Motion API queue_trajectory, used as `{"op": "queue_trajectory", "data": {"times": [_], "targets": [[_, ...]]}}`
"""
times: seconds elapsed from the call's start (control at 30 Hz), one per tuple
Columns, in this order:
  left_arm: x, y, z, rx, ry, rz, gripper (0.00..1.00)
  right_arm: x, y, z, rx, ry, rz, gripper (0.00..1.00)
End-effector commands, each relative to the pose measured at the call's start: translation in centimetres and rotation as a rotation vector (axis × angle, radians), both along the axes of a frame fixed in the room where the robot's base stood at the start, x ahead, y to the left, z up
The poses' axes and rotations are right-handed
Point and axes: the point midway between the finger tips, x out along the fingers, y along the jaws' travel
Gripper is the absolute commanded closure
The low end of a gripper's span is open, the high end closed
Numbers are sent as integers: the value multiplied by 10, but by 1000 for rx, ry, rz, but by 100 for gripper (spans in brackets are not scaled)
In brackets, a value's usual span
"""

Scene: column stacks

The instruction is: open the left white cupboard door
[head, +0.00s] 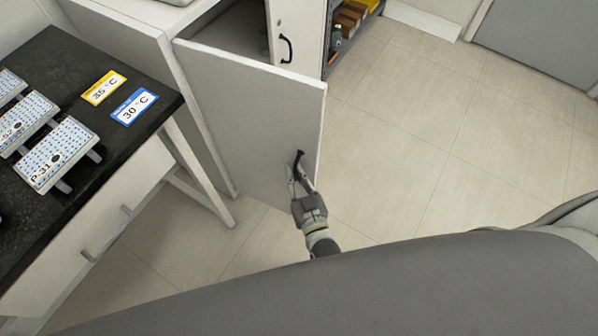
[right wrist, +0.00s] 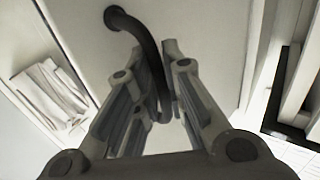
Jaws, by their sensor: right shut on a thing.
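The left white cupboard door (head: 250,115) stands swung out from the white cupboard (head: 125,22), leaving an opening behind its top edge. Its black handle (head: 299,158) is near the door's free edge. My right gripper (head: 301,180) is at this handle, with its fingers shut around it. In the right wrist view the dark curved handle (right wrist: 122,20) runs down between the two fingers of the gripper (right wrist: 165,90), in front of the pale door panel (right wrist: 85,35). My left gripper is not in view.
A black-topped table (head: 60,100) with white racks (head: 58,152) and temperature labels (head: 134,106) stands left, close to the door. The other cupboard door (head: 297,30) has its own black handle (head: 286,48). A shelf with boxes (head: 350,18) stands behind. Tiled floor (head: 430,130) is clear to the right.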

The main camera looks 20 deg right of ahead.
Motion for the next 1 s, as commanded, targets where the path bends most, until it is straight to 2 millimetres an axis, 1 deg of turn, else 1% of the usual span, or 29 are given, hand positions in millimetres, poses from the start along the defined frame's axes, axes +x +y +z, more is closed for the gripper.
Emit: {"op": "queue_trajectory", "data": {"times": [0.2, 0.43, 0.47, 0.6, 0.87, 1.0], "targets": [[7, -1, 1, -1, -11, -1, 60, 0, 2, 0, 7, 1, 4, 100], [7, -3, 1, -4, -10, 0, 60, -1, 2, -1, 7, 2, 4, 100], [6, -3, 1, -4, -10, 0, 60, -1, 2, -1, 7, 2, 4, 85], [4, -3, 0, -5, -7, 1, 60, -1, 2, 0, 5, 1, 4, 68], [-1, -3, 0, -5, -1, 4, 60, -1, 2, 0, 2, 1, 4, 68], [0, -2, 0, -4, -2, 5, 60, -7, 1, -1, 2, 2, 4, 68]]}}
